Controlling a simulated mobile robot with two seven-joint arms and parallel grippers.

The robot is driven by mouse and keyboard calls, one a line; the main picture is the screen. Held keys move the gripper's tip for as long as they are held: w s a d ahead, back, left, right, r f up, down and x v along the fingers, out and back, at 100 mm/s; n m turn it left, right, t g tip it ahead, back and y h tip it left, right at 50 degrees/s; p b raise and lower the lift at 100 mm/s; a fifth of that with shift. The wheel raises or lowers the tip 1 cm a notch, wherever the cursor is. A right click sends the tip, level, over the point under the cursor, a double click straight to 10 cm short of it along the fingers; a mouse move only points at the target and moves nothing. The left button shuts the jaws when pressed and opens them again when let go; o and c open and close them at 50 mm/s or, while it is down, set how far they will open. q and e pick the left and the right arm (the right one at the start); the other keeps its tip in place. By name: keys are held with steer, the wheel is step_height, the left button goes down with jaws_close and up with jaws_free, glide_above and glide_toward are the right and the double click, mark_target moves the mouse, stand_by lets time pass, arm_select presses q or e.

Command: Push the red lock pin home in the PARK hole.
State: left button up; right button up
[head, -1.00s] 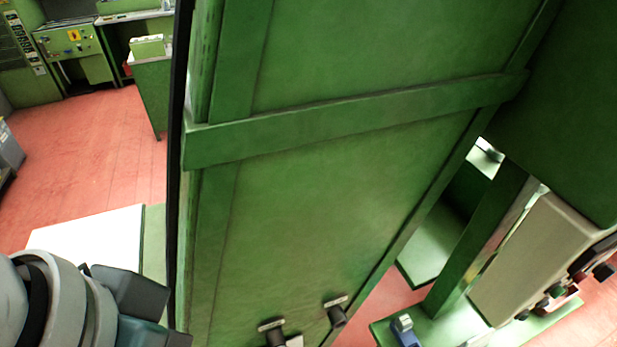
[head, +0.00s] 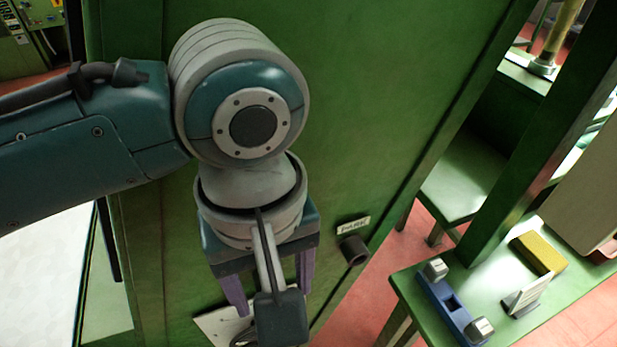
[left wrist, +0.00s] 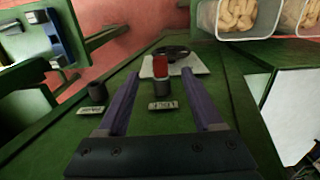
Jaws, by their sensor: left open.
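My left gripper (head: 270,303) points down in front of the green panel (head: 390,110), its purple fingers open. In the left wrist view the red lock pin (left wrist: 161,67) stands at a dark socket (left wrist: 161,88) and shows between the open fingers (left wrist: 160,80), apart from both; its depth relative to the tips is unclear. That socket's label (left wrist: 163,105) is too small to read surely. The PARK label (head: 352,225) is right of the gripper, above a dark tube-like socket (head: 354,250). This socket (left wrist: 97,90) looks empty in the left wrist view. The head view hides the pin.
A white plate (head: 212,325) with a black ring-shaped part lies below the gripper. A green bench (head: 410,285) at right holds a blue holder (head: 445,308) and a yellow block (head: 540,252). Bins of corks (left wrist: 238,32) show in the left wrist view.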

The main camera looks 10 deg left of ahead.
arm_select(q)
step_height(320, 180, down, 7)
steer(key=shift+f+b, duration=0.1)
steer(key=shift+b, duration=0.45)
jaws_close()
stand_by(0.4)
